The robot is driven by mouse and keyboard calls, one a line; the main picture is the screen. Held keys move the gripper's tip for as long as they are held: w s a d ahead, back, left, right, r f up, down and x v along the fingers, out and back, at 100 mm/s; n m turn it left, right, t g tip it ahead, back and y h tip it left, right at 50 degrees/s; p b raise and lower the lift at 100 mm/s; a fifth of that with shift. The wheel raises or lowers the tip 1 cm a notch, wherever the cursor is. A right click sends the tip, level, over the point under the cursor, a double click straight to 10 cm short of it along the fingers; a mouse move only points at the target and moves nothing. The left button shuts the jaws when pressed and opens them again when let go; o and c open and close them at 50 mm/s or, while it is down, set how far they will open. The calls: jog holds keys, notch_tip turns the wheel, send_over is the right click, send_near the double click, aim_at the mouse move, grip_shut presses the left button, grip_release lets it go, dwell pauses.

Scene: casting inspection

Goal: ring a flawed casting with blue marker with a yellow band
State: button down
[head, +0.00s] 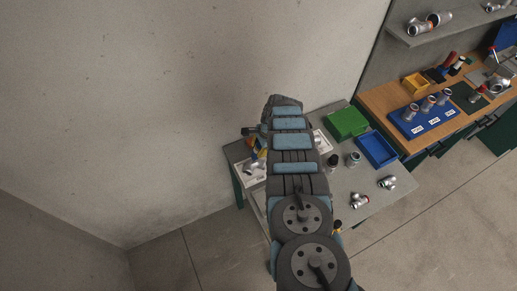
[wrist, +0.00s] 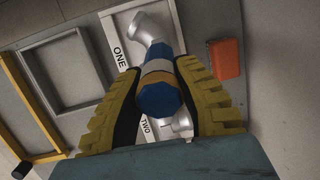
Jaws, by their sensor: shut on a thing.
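In the wrist view my gripper (wrist: 160,92) has its two yellow ribbed fingers shut on a blue marker (wrist: 154,101) with a white and a yellow-orange band. Past the marker, a silver casting (wrist: 150,28) lies on a white board at the word ONE (wrist: 119,57). Another silver casting (wrist: 180,125) shows partly behind the marker and right finger, near the word TWO. Whether the marker touches a casting cannot be told. In the head view my arm hides most of the gripper; part of a white board (head: 254,174) shows beside it.
In the wrist view an orange block (wrist: 227,58) lies to the right and a grey tray (wrist: 36,55) to the left. In the head view the grey table (head: 392,200) carries a green box (head: 346,123), a blue tray (head: 378,149) and loose castings (head: 360,201). A wall stands close behind.

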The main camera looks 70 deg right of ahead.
aim_at(258, 145)
jog(key=shift+f+b, duration=0.7)
jog(key=shift+b, duration=0.2)
dwell(2.1)
jog(key=shift+r+p, duration=2.15)
jog(key=shift+r, duration=1.4)
